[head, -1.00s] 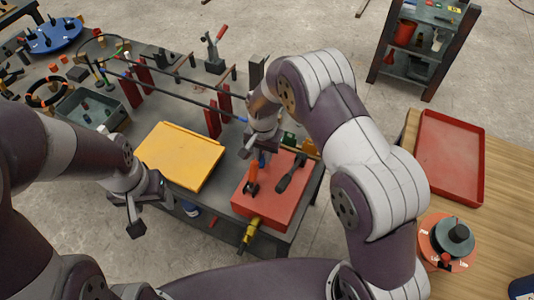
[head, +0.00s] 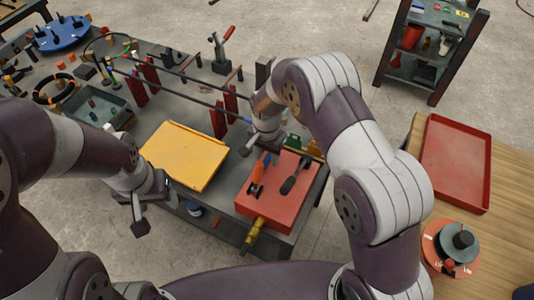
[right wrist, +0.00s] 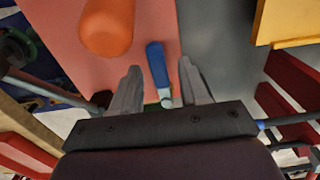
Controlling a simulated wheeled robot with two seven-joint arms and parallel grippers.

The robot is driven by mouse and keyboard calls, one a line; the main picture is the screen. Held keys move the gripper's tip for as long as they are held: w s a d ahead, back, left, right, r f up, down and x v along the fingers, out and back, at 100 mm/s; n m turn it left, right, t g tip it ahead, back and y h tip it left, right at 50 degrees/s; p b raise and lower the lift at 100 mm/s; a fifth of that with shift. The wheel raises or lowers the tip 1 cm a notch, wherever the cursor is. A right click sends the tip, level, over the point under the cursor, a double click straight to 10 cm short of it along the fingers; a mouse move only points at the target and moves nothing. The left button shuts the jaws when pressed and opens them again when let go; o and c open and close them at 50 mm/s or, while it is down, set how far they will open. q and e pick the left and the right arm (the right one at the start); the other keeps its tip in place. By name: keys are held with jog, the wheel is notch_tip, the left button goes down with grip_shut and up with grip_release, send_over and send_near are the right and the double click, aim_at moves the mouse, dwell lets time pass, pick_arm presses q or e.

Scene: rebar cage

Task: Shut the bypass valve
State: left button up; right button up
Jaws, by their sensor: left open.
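A red block (head: 262,206) on the grey bench carries an orange-handled lever (head: 257,176), a black-handled lever (head: 295,174) and a small blue handle (head: 267,158). I cannot tell which is the bypass valve. My right gripper (head: 265,148) is over the block's far left part. In the right wrist view the fingers of my right gripper (right wrist: 160,90) are apart, with the blue handle (right wrist: 158,66) between them, not visibly gripped. The orange handle (right wrist: 106,26) is at upper left there. My left gripper (head: 142,212) is open and empty, off the bench's front edge.
A yellow panel (head: 185,156) lies left of the red block. A yellow fitting (head: 253,236) sticks out from the block's front. Dark rods on red posts (head: 218,120) run behind the panel. A wooden table with a red tray (head: 456,162) stands at right.

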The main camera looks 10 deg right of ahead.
aim_at(268, 160)
notch_tip(268, 160, up, 13)
jog(key=b, duration=0.2)
jog(key=shift+f, duration=0.15)
jog(key=shift+d, duration=0.1)
dwell(0.3)
jog(key=s+d+n, duration=0.3)
jog(key=s+d, duration=0.2)
jog(key=s, duration=0.4)
jog(key=s+d+n+t, duration=0.1)
jog(key=s+d+n, duration=0.3)
jog(key=s, duration=0.5)
jog(key=shift+d+f, duration=0.35)
jog(key=shift+d, duration=0.6)
